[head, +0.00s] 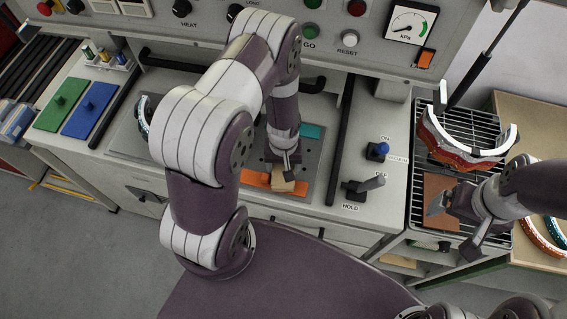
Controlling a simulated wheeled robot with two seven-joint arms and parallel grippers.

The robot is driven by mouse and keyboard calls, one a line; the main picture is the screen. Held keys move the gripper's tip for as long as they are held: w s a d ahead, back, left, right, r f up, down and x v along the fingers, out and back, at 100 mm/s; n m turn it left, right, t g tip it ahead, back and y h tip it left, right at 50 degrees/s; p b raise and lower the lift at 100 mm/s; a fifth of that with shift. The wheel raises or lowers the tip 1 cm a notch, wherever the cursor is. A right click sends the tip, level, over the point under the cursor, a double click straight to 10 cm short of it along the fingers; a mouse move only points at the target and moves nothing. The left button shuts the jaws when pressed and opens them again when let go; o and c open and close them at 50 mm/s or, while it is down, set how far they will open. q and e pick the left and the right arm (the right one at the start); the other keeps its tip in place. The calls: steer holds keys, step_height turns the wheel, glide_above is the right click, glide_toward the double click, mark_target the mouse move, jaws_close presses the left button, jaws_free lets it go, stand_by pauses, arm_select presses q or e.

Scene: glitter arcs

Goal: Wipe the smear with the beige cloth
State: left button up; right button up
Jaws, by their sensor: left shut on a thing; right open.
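My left gripper (284,167) points down over the grey perforated plate (309,158) in the bench top. It is shut on the beige cloth (281,184), a small tan pad at the plate's near edge. The cloth is at an orange strip (256,181), which shows on both sides of it; I cannot tell if it touches. No smear can be clearly made out; my arm hides part of the plate. My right gripper (453,226) is open and empty above the wire rack at the right, over a brown sheet (437,192).
A teal piece (312,131) lies at the plate's far side. Glittery arcs (455,148) sit on the rack (472,122). Green (60,104) and blue (90,110) panels lie left.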

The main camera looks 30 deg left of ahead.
arm_select(q)
steer(key=shift+f+b, duration=0.3)
steer(key=shift+f, duration=0.2)
steer(key=shift+w, duration=0.15)
